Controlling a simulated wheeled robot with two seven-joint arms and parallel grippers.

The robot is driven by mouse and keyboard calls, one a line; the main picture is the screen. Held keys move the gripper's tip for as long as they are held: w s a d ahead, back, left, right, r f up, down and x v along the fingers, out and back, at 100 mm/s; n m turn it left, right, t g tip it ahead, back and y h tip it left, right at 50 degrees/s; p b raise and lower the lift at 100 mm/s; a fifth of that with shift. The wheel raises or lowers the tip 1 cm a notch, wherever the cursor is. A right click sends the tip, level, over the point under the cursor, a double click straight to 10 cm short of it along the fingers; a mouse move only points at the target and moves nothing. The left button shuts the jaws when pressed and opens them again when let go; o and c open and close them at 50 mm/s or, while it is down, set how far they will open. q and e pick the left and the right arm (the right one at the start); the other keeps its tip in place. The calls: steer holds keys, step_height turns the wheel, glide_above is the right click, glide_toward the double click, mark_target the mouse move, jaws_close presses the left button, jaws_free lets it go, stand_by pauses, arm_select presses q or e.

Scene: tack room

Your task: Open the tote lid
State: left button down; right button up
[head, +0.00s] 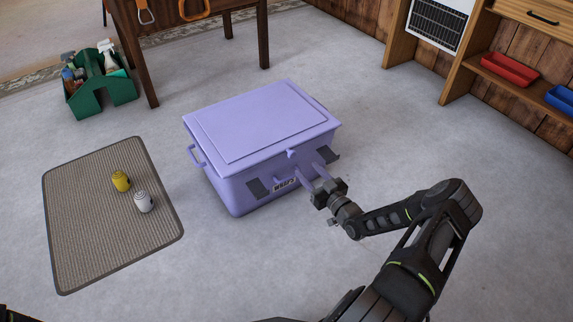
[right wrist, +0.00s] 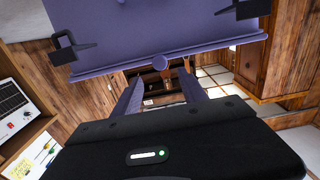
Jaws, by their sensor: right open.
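The purple tote (head: 238,183) stands on the floor in the middle of the head view. Its flat lid (head: 262,120) is closed. Dark latches (head: 257,187) flank a label on the front wall. My right gripper (head: 308,173) is at the tote's front, just below the knob in the head view. Its two pale purple fingers (right wrist: 161,90) are apart with nothing between them. Whether they touch the tote is unclear. My left gripper is out of view.
A ribbed mat (head: 90,215) with a yellow item (head: 121,181) and a white item (head: 144,202) lies left of the tote. A green caddy (head: 100,92) of bottles and a wooden table (head: 185,32) stand behind. Shelving with red (head: 510,69) and blue trays is at right.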

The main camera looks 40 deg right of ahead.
mark_target(294, 155)
steer(key=w+b, duration=0.3)
steer(key=w, duration=0.4)
steer(key=shift+w+f, duration=0.1)
steer(key=shift+w, duration=0.3)
steer(key=shift+c, duration=0.3)
jaws_close()
steer(key=shift+d, duration=0.1)
stand_by(0.9)
